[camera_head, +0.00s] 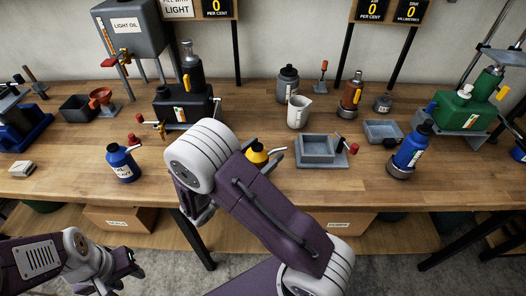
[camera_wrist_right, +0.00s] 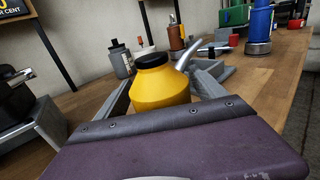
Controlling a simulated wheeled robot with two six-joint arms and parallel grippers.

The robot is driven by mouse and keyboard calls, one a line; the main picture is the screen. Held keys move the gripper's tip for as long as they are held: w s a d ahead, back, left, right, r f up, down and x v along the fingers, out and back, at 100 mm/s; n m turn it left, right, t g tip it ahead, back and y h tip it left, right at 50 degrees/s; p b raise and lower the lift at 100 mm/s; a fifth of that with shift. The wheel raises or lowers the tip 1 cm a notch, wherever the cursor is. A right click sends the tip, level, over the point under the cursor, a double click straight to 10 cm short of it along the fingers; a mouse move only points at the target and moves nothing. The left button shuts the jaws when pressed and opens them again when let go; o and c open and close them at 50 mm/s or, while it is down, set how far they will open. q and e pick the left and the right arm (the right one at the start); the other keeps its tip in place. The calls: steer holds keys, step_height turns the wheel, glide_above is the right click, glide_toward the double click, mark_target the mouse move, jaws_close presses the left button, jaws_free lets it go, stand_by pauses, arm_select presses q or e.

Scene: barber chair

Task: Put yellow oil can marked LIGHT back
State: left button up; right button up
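The yellow oil can (camera_head: 257,154) has a black cap and a grey spout pointing right. In the head view it is over the wooden table, its lower part hidden by my right forearm. In the right wrist view the can (camera_wrist_right: 161,86) is between the two grey fingers of my right gripper (camera_wrist_right: 162,88), close to both. Contact is unclear, and so is whether its base rests on the table. No LIGHT marking shows on it. A grey tank labelled LIGHT OIL (camera_head: 127,27) stands back left. My left gripper (camera_head: 122,266) is low in front of the table, its fingers unclear.
A blue bottle (camera_head: 122,163) stands left of my right arm. A grey tray (camera_head: 318,149) is right of the can. A white jug (camera_head: 299,111), grey bottle (camera_head: 287,84) and orange bottle (camera_head: 351,94) stand behind. The black machine (camera_head: 184,106) is back left. Bare wood shows front right.

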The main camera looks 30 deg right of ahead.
steer(key=shift+r, duration=0.3)
steer(key=v, duration=1.2)
steer(key=shift+f, duration=0.1)
